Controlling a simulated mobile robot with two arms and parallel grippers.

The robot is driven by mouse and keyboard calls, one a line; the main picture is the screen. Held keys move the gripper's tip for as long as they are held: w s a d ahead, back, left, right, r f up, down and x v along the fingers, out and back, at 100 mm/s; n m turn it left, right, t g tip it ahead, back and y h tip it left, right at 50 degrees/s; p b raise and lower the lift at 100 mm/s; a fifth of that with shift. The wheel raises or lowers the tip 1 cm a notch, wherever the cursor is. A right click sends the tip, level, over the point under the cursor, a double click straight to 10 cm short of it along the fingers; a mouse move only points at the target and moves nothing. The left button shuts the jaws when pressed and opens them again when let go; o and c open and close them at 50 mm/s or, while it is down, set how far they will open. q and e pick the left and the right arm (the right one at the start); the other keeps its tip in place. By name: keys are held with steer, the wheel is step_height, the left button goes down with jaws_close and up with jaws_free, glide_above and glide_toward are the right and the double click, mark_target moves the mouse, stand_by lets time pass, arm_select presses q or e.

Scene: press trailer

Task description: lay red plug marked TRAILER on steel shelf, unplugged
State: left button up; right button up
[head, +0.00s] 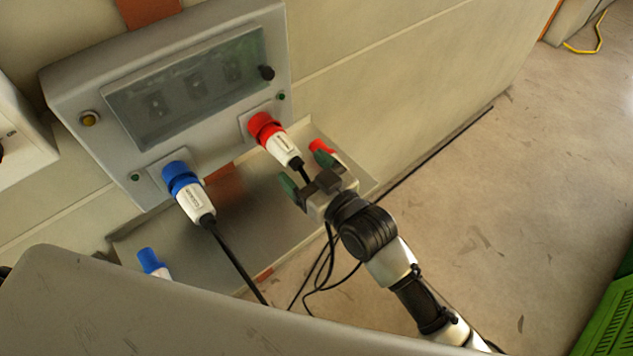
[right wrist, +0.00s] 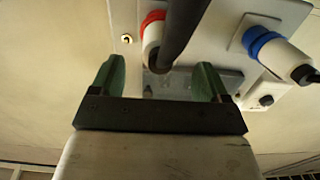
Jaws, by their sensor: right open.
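A red plug (head: 276,138) with a white body sits in the socket at the lower right of the grey panel; its label is too small to read. Its black cable (head: 304,172) hangs down toward my right gripper (head: 307,173). That gripper is open just below the plug, its green fingers apart. In the right wrist view, the red plug (right wrist: 152,38) shows beyond the gap between the fingers (right wrist: 160,76), gripped by neither. The steel shelf (head: 247,224) is under the panel. Another red-and-white plug (head: 322,147) shows at its right, partly hidden by my gripper. My left gripper is not in view.
A blue plug (head: 185,185) sits in the panel's left socket, also in the right wrist view (right wrist: 270,46). Another blue plug (head: 151,262) lies at the shelf's left. Loose black cables hang below the shelf. The shelf's middle is mostly clear. A green crate (head: 610,315) stands at lower right.

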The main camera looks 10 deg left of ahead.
steer(key=shift+b+x, duration=0.8)
steer(key=shift+x, duration=2.25)
steer(key=shift+c, duration=0.4)
steer(key=c, duration=1)
